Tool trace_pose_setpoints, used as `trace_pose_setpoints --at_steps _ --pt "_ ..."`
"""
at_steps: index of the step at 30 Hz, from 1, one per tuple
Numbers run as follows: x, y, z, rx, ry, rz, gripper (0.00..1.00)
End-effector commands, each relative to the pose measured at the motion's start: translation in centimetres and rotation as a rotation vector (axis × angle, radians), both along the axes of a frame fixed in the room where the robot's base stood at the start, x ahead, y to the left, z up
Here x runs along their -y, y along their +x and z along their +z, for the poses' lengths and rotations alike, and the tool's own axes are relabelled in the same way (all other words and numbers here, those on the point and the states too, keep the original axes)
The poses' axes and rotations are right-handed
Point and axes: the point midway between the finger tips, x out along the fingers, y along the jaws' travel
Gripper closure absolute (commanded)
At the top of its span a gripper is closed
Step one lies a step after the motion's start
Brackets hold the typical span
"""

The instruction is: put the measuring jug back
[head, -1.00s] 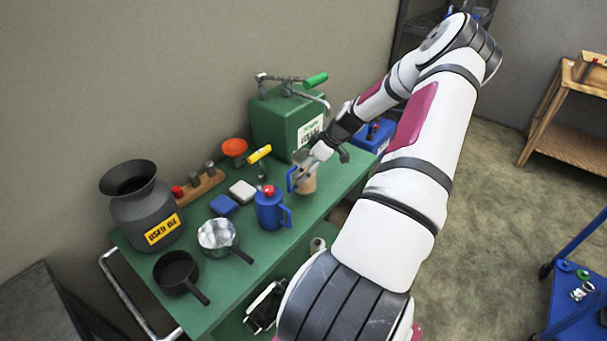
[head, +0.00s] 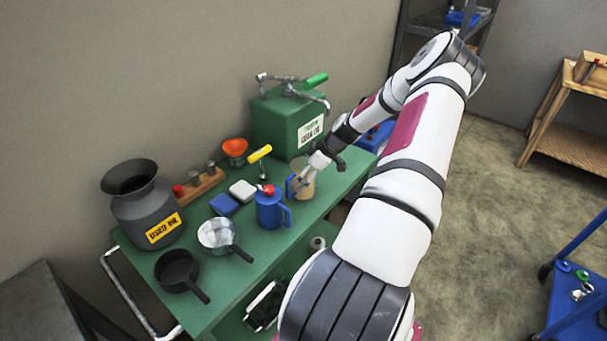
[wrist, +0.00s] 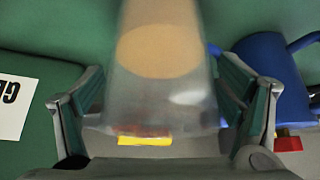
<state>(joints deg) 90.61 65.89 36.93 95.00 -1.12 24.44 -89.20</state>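The measuring jug (head: 305,187) is clear, with a tan bottom or contents and a blue handle at its left. It stands upright on the green bench (head: 275,252), near the right end. My gripper (head: 304,180) is at the jug, partly hiding its upper part in the head view. In the wrist view the jug (wrist: 160,75) rises between the two fingers of my gripper (wrist: 162,95). The fingers are apart, with a visible gap on each side of the jug, so the gripper is open around it.
A blue can with a red top (head: 269,210) stands close left of the jug. A green oil box (head: 283,124) is behind it. A grey used-oil vessel (head: 148,208), two pans (head: 217,235) and a yellow-handled tool (head: 259,154) occupy the bench. The bench's front right is fairly clear.

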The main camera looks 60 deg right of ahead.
Motion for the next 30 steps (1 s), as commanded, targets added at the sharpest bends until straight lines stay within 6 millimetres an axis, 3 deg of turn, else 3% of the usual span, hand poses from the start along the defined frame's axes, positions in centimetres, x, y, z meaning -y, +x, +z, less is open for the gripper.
trace_pose_setpoints --at_steps 10,24,30 --pt "0.3 -0.5 1.2 0.001 -0.002 -0.002 0.14" --pt "1.7 -5.2 8.6 0.001 -0.003 -0.002 0.14" --pt "1.9 -6.1 10.2 -0.001 -0.001 -0.001 0.14"
